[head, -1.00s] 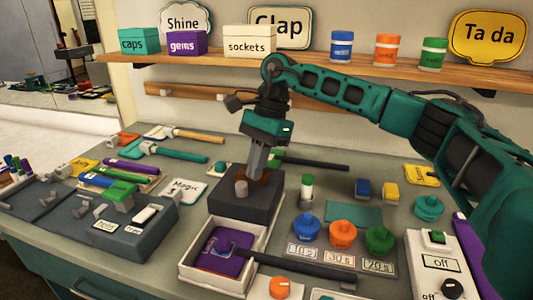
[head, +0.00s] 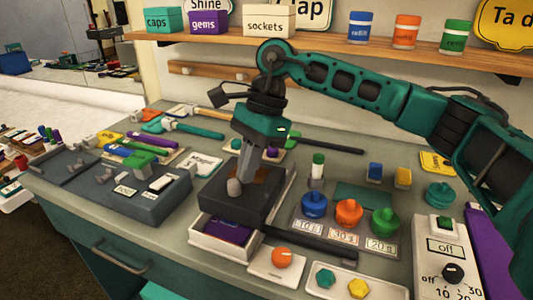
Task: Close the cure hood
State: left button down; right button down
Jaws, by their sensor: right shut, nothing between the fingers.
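The cure hood appears to be the dark grey block (head: 222,207) with a light grey knob (head: 234,187) on top. It covers much of a white tray (head: 213,246). A strip of a purple item (head: 228,229) shows in the tray's uncovered front part. My right gripper (head: 245,174) points down at the top of the hood, just behind the knob. Its fingers are shut with nothing between them. I cannot tell for certain whether the fingertips touch the knob. A brown patch on the hood shows behind the fingers. My left gripper is out of view.
A dark bar (head: 312,246) lies right of the tray, near an orange dial (head: 281,257). Blue (head: 314,205), orange (head: 348,214) and green (head: 384,220) knobbed pots stand to the right. A grey fixture (head: 140,203) stands left. A shelf (head: 400,55) runs along the back.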

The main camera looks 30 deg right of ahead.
aim_at(236, 205)
jog(key=s+a, duration=0.2)
jog(key=a, duration=0.1)
jog(key=shift+s+a+f+b, duration=0.2)
jog(key=shift+s+b, duration=0.1)
jog(key=shift+s, duration=0.1)
jog(key=shift+s+a, duration=0.15)
jog(key=shift+a, duration=0.05)
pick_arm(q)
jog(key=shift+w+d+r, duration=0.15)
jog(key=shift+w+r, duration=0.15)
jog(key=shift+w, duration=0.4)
